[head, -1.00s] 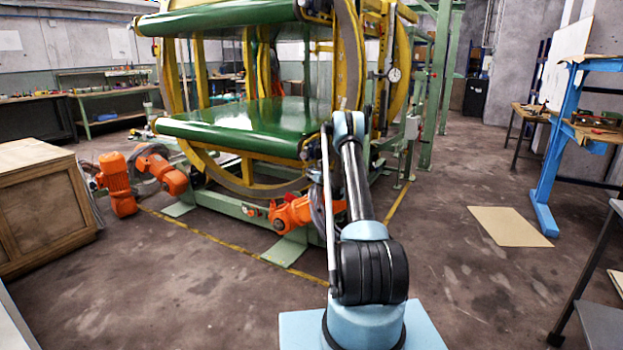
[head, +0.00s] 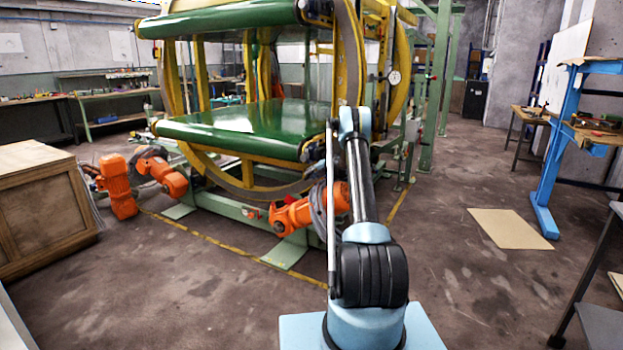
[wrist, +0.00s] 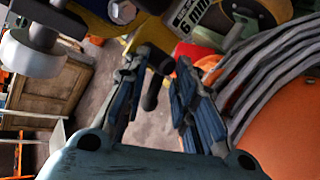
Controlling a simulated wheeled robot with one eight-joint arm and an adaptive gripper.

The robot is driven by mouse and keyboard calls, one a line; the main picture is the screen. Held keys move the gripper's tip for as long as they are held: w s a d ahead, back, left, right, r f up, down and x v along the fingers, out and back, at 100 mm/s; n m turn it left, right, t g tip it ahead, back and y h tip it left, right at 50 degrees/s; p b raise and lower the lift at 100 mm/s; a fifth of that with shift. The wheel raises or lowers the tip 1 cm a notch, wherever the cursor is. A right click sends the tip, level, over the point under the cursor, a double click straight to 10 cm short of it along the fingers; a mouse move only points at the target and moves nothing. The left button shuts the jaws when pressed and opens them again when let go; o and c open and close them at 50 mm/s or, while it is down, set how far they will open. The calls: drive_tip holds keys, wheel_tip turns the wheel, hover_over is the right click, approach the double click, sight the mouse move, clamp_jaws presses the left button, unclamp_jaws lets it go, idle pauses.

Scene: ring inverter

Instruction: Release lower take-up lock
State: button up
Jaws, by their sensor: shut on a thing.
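In the wrist view my gripper (wrist: 162,64) has its two blue-grey fingers on either side of a dark rounded lever or knob (wrist: 152,92), and is shut on it. The lever slants between the fingers, and its far end is partly hidden near the fingertips. I cannot read from the picture whether this lever is the lower take-up lock, or its set position. In the head view my arm reaches toward the right side of the ring inverter (head: 225,125), which has green belts in a yellow ring frame. My gripper is hidden there behind my arm.
In the wrist view an orange housing (wrist: 285,125) with grey ribbing lies close at right, and a pale roller (wrist: 28,52) at upper left. A wooden cabinet (head: 40,215) stands left.

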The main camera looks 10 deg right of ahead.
drive_tip(key=shift+w+d+m, duration=0.1)
drive_tip(key=shift+d+m, duration=0.15)
drive_tip(key=shift+m, duration=0.05)
drive_tip(key=shift+g, duration=0.3)
drive_tip(key=o, duration=0.7)
drive_tip(key=shift+a, duration=0.1)
drive_tip(key=v, duration=1.2)
drive_tip(key=shift+f, duration=0.1)
